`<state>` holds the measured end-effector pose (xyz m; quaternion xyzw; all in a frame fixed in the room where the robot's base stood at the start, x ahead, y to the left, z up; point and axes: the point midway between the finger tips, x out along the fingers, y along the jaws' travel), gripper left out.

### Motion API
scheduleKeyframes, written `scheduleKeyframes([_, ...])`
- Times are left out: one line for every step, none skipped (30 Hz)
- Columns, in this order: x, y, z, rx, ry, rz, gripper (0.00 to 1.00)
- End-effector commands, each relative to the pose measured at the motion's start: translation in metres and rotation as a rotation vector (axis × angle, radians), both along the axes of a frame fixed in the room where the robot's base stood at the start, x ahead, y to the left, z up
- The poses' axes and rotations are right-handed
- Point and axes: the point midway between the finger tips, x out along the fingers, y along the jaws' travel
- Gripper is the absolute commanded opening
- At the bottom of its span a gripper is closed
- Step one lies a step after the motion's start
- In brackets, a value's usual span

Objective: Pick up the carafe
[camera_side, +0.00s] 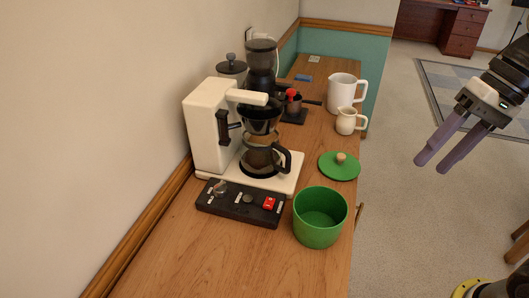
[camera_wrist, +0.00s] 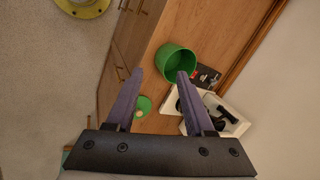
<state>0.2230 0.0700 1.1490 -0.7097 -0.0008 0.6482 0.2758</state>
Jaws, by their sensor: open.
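The carafe (camera_side: 262,158) is dark glass with a black handle on its right side. It sits on the base of the cream coffee maker (camera_side: 208,140), under the black filter holder, in the side view. My gripper (camera_side: 429,167) is open and empty, to the right of the counter over the carpeted floor, well apart from the carafe. In the wrist view my two purple fingers (camera_wrist: 158,74) are spread. The coffee maker shows there at the lower right (camera_wrist: 230,122), with dark parts on it; I cannot clearly tell the carafe apart.
A green pot (camera_side: 320,217) and a green lid (camera_side: 339,166) stand near the counter's right edge beside the coffee maker. A black control panel (camera_side: 241,203) lies in front. White pitchers (camera_side: 342,93), a grinder (camera_side: 262,62) and a red-knobbed item stand behind. The counter's near end is clear.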

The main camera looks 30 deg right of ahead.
Motion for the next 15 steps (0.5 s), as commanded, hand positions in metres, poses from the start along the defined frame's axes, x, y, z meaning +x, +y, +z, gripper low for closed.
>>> scheduleKeyframes([0.015, 0.010, 0.000, 0.074, 0.079, -0.047, 0.53])
scheduleKeyframes([0.024, 0.017, 0.001, 0.122, 0.126, -0.077, 0.53])
scheduleKeyframes([0.036, 0.026, 0.002, 0.187, 0.191, -0.118, 0.53])
scheduleKeyframes([0.045, 0.032, 0.003, 0.235, 0.237, -0.148, 0.53])
scheduleKeyframes([0.055, 0.038, 0.005, 0.283, 0.286, -0.176, 0.53])
scheduleKeyframes([0.068, 0.046, 0.006, 0.347, 0.352, -0.214, 0.53])
scheduleKeyframes([0.078, 0.051, 0.007, 0.392, 0.401, -0.241, 0.53])
scheduleKeyframes([0.089, 0.056, 0.007, 0.440, 0.450, -0.269, 0.53])
scheduleKeyframes([0.103, 0.061, 0.008, 0.501, 0.516, -0.303, 0.53])
scheduleKeyframes([0.114, 0.065, 0.009, 0.547, 0.567, -0.328, 0.53])
scheduleKeyframes([0.125, 0.068, 0.009, 0.591, 0.616, -0.352, 0.53])
scheduleKeyframes([0.139, 0.072, 0.009, 0.650, 0.679, -0.381, 0.53])
scheduleKeyframes([0.150, 0.073, 0.009, 0.690, 0.725, -0.401, 0.53])
scheduleKeyframes([0.160, 0.074, 0.008, 0.730, 0.770, -0.420, 0.53])
scheduleKeyframes([0.173, 0.075, 0.007, 0.779, 0.823, -0.442, 0.53])
